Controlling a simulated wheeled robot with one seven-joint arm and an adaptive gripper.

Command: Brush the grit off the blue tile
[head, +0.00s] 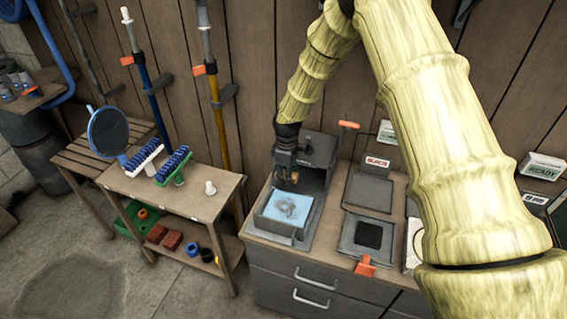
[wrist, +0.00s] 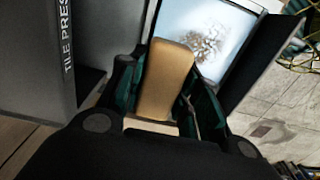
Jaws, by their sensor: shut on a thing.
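The blue tile (head: 287,207) lies on the bed of a dark grey press (head: 316,150), with a patch of grey grit in its middle. In the wrist view the tile (wrist: 236,40) looks pale, and the brownish grit (wrist: 204,46) shows on it. My gripper (head: 289,172) is just above the tile's back edge. In the wrist view my gripper (wrist: 163,98) is shut on a tan, rounded block (wrist: 168,75), perhaps a brush handle. Any bristles are hidden, and I cannot tell whether the block touches the tile.
The press has walls behind and beside the tile. Right of it on the cabinet is a second grey station (head: 368,236) with an orange handle (head: 365,266). On the left, a wooden bench (head: 187,196) holds blue and green brushes (head: 173,166) and a white fitting (head: 210,188).

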